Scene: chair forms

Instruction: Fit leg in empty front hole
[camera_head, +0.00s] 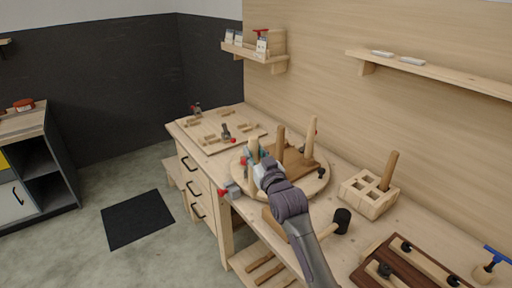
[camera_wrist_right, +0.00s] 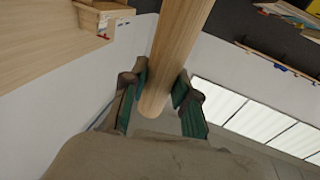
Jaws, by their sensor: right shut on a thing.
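My right gripper (camera_head: 258,168) reaches over the bench in the head view and is shut on a pale wooden leg (camera_head: 254,150). In the right wrist view, the round leg (camera_wrist_right: 178,50) stands between the two green-padded fingers of the gripper (camera_wrist_right: 160,92). The brown chair seat (camera_head: 301,167) lies on a round board (camera_head: 318,186). The front hole and the held leg's lower end are hidden behind my gripper. My left gripper is not in view.
A wooden block with square openings (camera_head: 357,197) holds an upright piece of wood (camera_head: 388,172) at the right. A black-headed mallet (camera_head: 342,220) lies in front. A flat board with small parts (camera_head: 207,136) lies behind. A brown tray (camera_head: 375,258) is at the front right.

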